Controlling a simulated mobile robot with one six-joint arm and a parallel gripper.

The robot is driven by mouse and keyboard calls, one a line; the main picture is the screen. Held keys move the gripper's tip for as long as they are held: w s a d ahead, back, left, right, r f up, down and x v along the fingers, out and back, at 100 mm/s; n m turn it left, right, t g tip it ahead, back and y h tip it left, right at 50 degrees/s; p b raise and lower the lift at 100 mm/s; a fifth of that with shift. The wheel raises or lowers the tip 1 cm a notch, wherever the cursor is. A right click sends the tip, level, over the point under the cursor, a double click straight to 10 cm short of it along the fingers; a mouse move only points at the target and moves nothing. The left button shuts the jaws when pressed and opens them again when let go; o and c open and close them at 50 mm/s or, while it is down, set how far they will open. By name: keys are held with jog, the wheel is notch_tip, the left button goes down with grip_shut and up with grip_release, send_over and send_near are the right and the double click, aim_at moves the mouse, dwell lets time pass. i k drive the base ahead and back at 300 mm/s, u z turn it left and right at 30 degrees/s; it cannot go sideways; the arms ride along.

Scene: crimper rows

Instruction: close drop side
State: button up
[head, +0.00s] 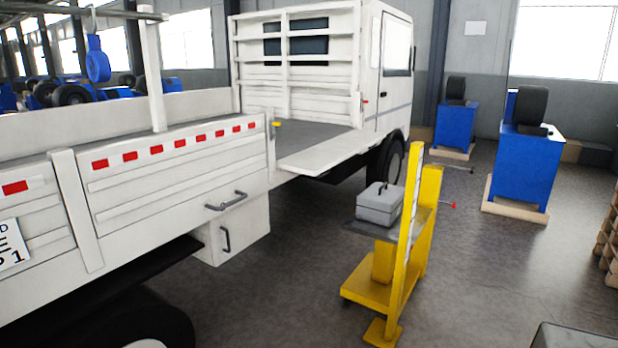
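A white flatbed truck (300,60) stands at the left and centre. Its near drop side (180,165), with red and white markings, is upright. Towards the cab, another white side panel (325,150) lies folded out, roughly level, beside the grey bed floor (308,130). A post with a small yellow latch piece (276,124) stands between the two sections. A grey handle (227,200) sits low on the truck's side. My gripper is not in view.
A yellow stand (415,235) with a shelf carrying a grey toolbox (380,203) stands close to the folded-out panel. Blue machines (525,165) are at the right, pallets (608,240) at the right edge. The floor between stand and pallets is clear.

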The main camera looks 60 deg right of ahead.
aim_at(314, 160)
jog(key=z, duration=0.75)
jog(key=k, duration=0.15)
jog(key=u, duration=2.8)
jog(key=k, duration=2)
jog(key=z, duration=0.85)
